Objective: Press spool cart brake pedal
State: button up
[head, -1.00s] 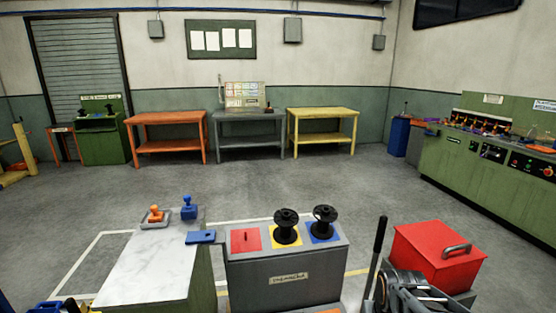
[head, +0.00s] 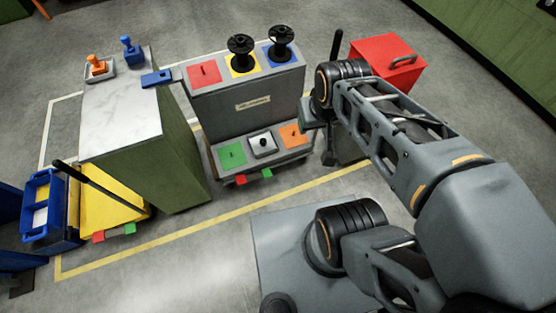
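A grey spool cart (head: 240,108) stands ahead of me, with two black spools (head: 240,52) (head: 281,44) upright on its top. At the foot of its front, a red pedal (head: 240,180) and a green pedal (head: 266,173) stick out side by side, just above the floor. Nothing touches them. My arm reaches in from the right, and its wrist is at the cart's right side, near the red box. My gripper (head: 326,140) seems to point down there, to the right of the pedals and apart from them. Its fingers are dark and unclear.
A marble-topped cabinet (head: 120,105) stands left of the cart, carrying orange and blue handled pieces. A yellow cart (head: 105,205) at left also has red and green pedals. A red box (head: 392,62) stands behind my wrist. Open floor (head: 225,215) lies before the cart.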

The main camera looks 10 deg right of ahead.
aim_at(265, 173)
jog(key=u, duration=0.6)
jog(key=k, duration=0.65)
jog(key=u, duration=0.65)
jog(key=i, duration=1.25)
jog(key=z, duration=0.55)
